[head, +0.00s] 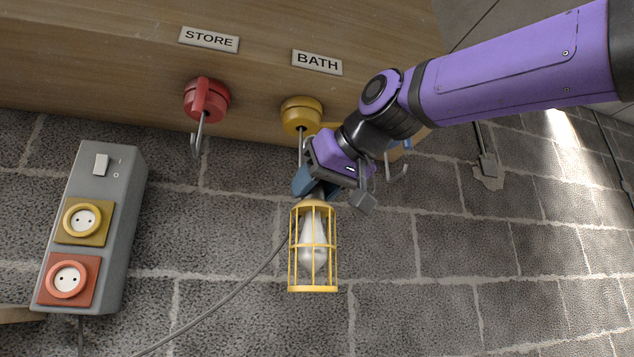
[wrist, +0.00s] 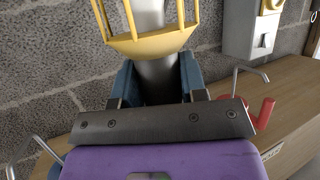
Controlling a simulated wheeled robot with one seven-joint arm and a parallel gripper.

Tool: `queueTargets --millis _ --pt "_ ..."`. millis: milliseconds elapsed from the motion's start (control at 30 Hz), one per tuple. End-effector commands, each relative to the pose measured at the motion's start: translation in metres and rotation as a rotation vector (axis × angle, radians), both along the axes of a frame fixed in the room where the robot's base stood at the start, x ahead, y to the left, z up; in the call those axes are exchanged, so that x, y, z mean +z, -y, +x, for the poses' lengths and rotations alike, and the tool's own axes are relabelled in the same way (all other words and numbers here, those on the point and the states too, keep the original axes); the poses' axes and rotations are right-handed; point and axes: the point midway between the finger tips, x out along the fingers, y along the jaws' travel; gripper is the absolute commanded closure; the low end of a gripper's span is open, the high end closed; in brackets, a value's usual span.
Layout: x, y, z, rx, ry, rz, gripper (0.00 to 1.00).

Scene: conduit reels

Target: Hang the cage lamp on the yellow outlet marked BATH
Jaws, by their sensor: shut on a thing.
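The cage lamp (head: 313,248) has a yellow wire cage around a white bulb and hangs cage-down below my gripper (head: 318,186). The yellow outlet (head: 301,113) is on the underside of the wooden board, beside the BATH label (head: 317,62). A metal hook (head: 301,148) hangs from it, its lower end hidden behind my gripper. My gripper is just below and right of the yellow outlet. I cannot tell whether the lamp touches the hook.
A red outlet (head: 206,102) with a hook, by the STORE label (head: 209,39), is to the left. Another hook (head: 398,172) is right of my gripper, its blue fixture mostly hidden. A grey socket box (head: 92,225) is on the block wall. A cable (head: 225,300) trails lower left.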

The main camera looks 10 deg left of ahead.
Motion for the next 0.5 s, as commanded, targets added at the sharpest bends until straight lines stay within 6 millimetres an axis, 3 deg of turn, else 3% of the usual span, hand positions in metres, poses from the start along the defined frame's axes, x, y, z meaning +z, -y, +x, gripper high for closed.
queueTargets --millis 500 --pt "-0.002 -0.014 0.023 0.0 0.001 0.001 1.0"
